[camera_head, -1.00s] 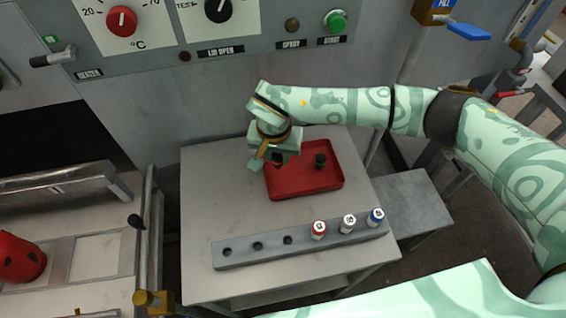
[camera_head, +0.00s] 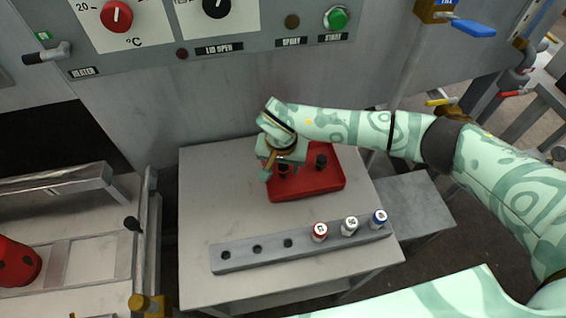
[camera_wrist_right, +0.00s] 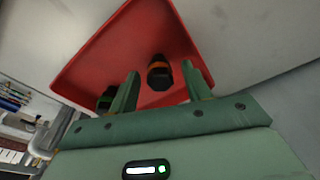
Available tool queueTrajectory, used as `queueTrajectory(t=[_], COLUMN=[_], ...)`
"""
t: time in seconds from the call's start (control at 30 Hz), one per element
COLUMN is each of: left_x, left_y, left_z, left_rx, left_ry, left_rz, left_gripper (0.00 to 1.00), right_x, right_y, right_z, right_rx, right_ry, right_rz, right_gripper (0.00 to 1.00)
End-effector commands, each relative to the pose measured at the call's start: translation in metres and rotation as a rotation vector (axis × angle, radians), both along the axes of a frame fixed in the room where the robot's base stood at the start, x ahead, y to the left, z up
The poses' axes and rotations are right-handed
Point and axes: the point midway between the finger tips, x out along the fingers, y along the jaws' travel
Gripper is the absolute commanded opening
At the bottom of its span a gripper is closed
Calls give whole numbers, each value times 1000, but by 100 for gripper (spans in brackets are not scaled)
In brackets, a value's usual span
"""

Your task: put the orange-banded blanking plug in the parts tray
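The orange-banded blanking plug (camera_wrist_right: 158,72) is dark with an orange band. In the right wrist view it stands over the tray floor, between the two fingers with a gap on each side. I cannot tell whether its base touches the floor. In the head view a dark plug (camera_head: 284,171) shows just below the gripper. The red parts tray (camera_head: 306,188) lies on the table; it also fills much of the wrist view (camera_wrist_right: 95,58). My right gripper (camera_head: 281,172) is open over the tray's left part. My left gripper is not in view.
Another dark plug (camera_head: 321,161) stands in the tray's right part, left of the fingers in the wrist view (camera_wrist_right: 106,98). A grey rack (camera_head: 270,258) holds red-, white- and blue-capped cylinders and has three empty holes. The table left of the tray is clear.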

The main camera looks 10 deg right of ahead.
Motion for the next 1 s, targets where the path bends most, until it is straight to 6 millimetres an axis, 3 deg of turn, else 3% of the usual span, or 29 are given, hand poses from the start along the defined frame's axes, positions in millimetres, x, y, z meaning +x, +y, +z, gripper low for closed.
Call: queueTrajectory(t=[0.23,0.7,1.0], left_x=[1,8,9], left_y=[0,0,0], left_z=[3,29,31], left_rx=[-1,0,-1], left_ry=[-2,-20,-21], left_rz=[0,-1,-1], left_gripper=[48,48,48], right_x=[0,-13,-17], right_y=[0,6,7], right_z=[7,105,122], right_rx=[1,0,0], right_ry=[-3,-5,0], right_rz=[1,2,0], right_gripper=[48,48,48])
